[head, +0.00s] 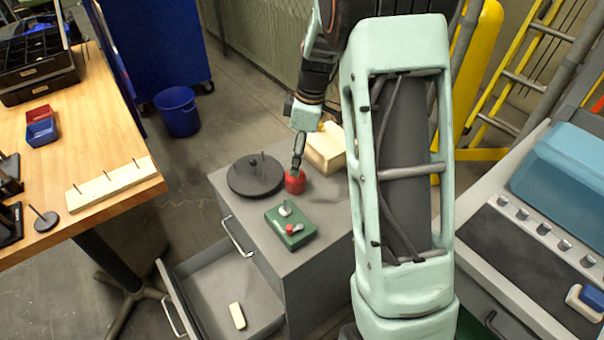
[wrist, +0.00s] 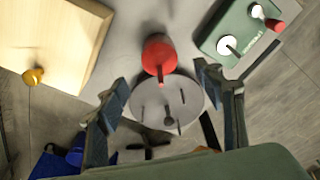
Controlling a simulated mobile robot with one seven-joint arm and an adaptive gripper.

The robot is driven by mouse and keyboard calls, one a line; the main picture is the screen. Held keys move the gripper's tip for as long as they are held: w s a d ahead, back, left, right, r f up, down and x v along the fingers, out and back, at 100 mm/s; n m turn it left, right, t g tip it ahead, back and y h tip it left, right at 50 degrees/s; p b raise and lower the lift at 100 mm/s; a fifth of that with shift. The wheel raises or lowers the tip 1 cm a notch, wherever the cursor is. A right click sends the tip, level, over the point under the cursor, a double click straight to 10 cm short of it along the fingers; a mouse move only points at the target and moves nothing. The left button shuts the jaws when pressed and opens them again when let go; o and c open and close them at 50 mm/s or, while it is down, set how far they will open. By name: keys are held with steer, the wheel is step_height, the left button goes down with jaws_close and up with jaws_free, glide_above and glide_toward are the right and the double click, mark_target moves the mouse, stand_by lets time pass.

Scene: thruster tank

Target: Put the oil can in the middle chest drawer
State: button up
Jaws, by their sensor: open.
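The oil can (head: 295,182) is small and red and stands on top of the grey chest (head: 330,215). In the wrist view the oil can (wrist: 159,50) shows its red spout between and just beyond the fingertips. My gripper (head: 298,158) is above the can, pointing down; in the wrist view the gripper (wrist: 161,76) is open, with a finger to either side and nothing held. A drawer (head: 275,325) below the chest's closed top drawer is pulled out to the left and holds a cream block (head: 237,315). Whether lower drawers exist is hidden.
A dark disc with pegs (head: 255,176), a green box with knobs (head: 290,226) and a pale wooden box (head: 325,148) stand close around the can. A wooden workbench (head: 110,155) is at left, a grey unit (head: 500,300) at right.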

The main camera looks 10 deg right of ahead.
mark_target(293, 178)
steer(key=f, duration=0.3)
steer(key=a+f, duration=0.1)
steer(key=f, duration=0.5)
steer(key=shift+w+a+f, duration=0.25)
steer(key=shift+w, duration=0.1)
steer(key=c, duration=1.5)
steer(key=shift+r, duration=0.15)
